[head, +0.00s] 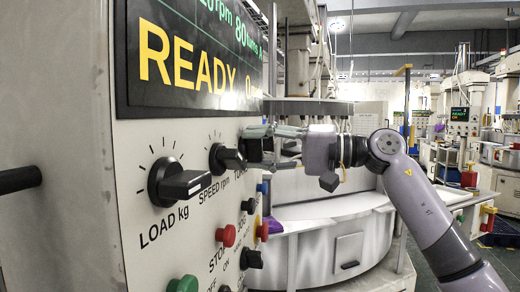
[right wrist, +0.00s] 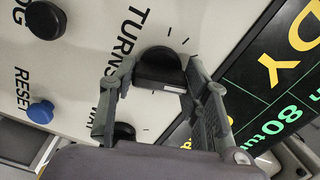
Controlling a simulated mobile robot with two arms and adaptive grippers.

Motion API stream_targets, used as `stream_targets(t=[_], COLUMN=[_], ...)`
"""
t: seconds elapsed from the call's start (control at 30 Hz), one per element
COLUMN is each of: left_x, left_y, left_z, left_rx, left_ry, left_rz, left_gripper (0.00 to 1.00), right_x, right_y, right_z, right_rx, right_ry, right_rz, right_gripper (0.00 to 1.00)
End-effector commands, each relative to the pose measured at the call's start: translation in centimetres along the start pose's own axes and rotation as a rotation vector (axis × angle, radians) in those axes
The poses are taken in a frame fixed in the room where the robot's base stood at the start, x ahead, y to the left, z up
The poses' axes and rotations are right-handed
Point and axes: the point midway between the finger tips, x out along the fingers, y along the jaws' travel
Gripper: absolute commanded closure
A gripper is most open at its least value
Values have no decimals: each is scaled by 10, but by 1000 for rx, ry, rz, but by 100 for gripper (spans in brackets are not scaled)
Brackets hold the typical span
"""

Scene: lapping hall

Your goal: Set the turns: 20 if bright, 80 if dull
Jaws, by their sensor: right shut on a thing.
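The turns knob (right wrist: 160,66), dark and round with a bar handle, sits on the pale panel beside the word TURNS. My right gripper (right wrist: 160,84) is shut on it, one finger on each side of the bar. In the head view my right gripper (head: 268,142) reaches the panel from the right and partly hides the knob. The display (head: 195,55) shows 80 turns in green, 20 rpm, and READY in yellow; its right part is cut short by the angle. No part that is clearly bright or dull can be made out. My left gripper is not in view.
The load knob (head: 180,184) and speed knob (head: 226,158) stand out from the panel left of my gripper. Below are a red stop button (head: 226,235), a green button (head: 183,284) and several black ones. A blue reset button (right wrist: 40,112) is near the turns knob.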

Motion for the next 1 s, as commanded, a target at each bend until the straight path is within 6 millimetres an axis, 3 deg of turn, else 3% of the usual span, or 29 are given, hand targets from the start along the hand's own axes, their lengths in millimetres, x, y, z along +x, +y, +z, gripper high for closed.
stream_targets(t=[0.33,0.67,0.77,1.0], left_x=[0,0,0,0], left_y=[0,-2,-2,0], left_z=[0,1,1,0], left_rx=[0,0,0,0], left_ry=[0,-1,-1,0], left_rz=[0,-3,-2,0], left_gripper=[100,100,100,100], right_x=[0,-3,-14,-63], right_y=[1,1,0,1], right_z=[0,0,-1,-1], right_rx=[1,1,2,1], right_ry=[-1,0,1,3], right_rz=[2,1,0,3], right_gripper=[37,37,37,37])
